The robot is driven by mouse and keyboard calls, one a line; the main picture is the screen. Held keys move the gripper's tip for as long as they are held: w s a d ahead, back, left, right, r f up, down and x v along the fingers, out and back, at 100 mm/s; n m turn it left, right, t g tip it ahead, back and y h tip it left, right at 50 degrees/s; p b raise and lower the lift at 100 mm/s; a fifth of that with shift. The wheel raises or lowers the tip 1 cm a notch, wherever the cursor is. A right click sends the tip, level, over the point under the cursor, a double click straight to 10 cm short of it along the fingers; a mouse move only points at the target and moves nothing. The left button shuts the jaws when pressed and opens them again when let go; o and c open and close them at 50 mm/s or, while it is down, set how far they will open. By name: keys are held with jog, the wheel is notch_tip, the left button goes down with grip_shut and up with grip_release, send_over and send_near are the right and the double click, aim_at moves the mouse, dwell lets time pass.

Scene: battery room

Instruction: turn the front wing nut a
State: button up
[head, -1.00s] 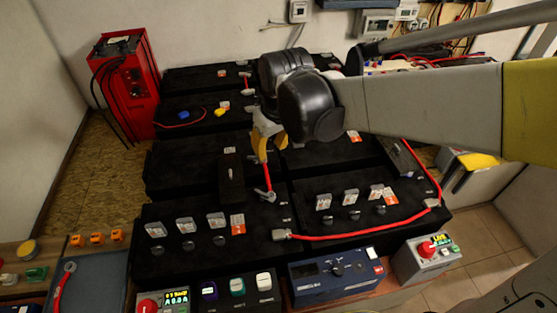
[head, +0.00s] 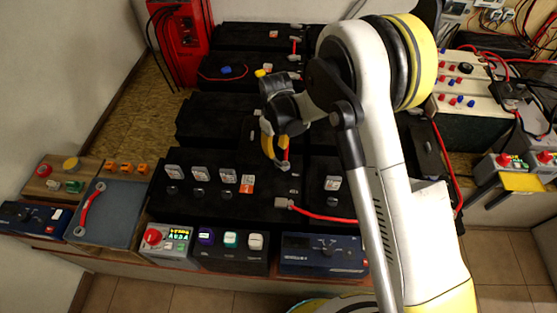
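My gripper (head: 275,150), with orange-yellow fingers, points down over the black front batteries. Its tips are close to a small grey metal piece (head: 284,167) at the end of a short red cable. This piece may be the front wing nut a, but it is small and partly covered by the fingers. I cannot tell whether the fingers touch it or how far apart they are. A grey cable lug (head: 283,203) with a long red cable (head: 325,216) lies nearer on the front battery (head: 225,208).
A red charger (head: 180,40) stands at the back left. My arm hides much of the right-hand batteries.

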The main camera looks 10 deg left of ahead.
aim_at(277, 160)
notch_tip(277, 160, down, 6)
jog(key=shift+f+b, duration=0.25)
jog(key=shift+b, duration=0.55)
grip_shut()
